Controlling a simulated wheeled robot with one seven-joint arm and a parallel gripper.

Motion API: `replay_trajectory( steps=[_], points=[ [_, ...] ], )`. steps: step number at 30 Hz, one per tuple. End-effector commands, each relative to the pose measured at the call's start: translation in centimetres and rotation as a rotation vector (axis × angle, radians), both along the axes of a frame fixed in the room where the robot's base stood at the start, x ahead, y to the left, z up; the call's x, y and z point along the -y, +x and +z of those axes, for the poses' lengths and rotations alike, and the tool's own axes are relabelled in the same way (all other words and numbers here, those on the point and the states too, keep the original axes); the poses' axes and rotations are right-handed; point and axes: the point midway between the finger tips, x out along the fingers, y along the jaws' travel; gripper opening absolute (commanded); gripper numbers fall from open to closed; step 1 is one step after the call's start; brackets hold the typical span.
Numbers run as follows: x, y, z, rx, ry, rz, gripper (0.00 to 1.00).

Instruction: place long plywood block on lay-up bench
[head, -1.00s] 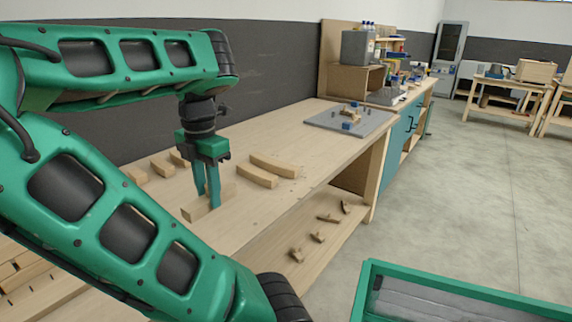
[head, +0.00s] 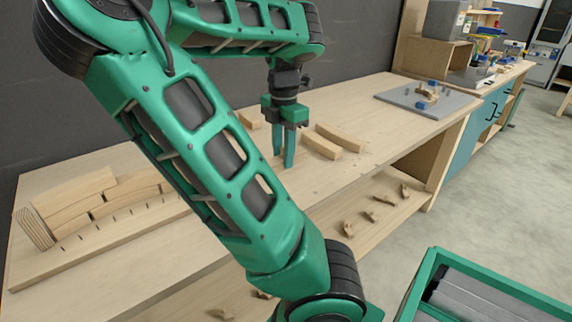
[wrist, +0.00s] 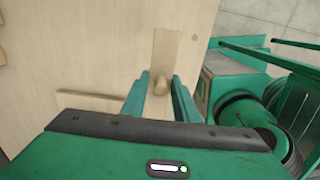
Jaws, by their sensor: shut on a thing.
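My gripper (head: 284,160) points down over the wooden lay-up bench (head: 360,100), left of two curved pale blocks. In the wrist view its green fingers (wrist: 160,92) are shut on a pale wooden block (wrist: 166,48), which I take to be the long plywood block. The block stretches away from the fingers toward the top of that view. In the head view my arm and fingers hide most or all of the held block. I cannot tell whether it touches the bench.
Two curved blocks (head: 322,145) lie right of my gripper. Stacked blocks sit in a slotted form (head: 95,225) at the bench's left. A grey plate (head: 400,96) with small parts lies at the far right end. Offcuts lie on the lower shelf (head: 400,214). Bare bench top lies between.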

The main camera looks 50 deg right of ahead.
Motion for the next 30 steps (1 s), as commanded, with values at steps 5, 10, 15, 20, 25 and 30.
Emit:
replay_trajectory(
  steps=[5,10,15,20,25,30],
  points=[
    [2.0,1.0,-1.3,0.000,0.000,-0.002,0.03],
    [3.7,1.9,-2.5,-0.001,0.000,-0.003,0.03],
    [5.2,2.7,-3.5,-0.002,0.000,-0.002,0.03],
    [5.9,3.2,-4.0,0.000,0.000,0.000,0.03],
    [6.0,3.2,-5.1,-0.003,0.002,-0.001,0.03],
    [6.0,3.2,-7.2,-0.003,0.001,-0.001,0.03]
  ],
)
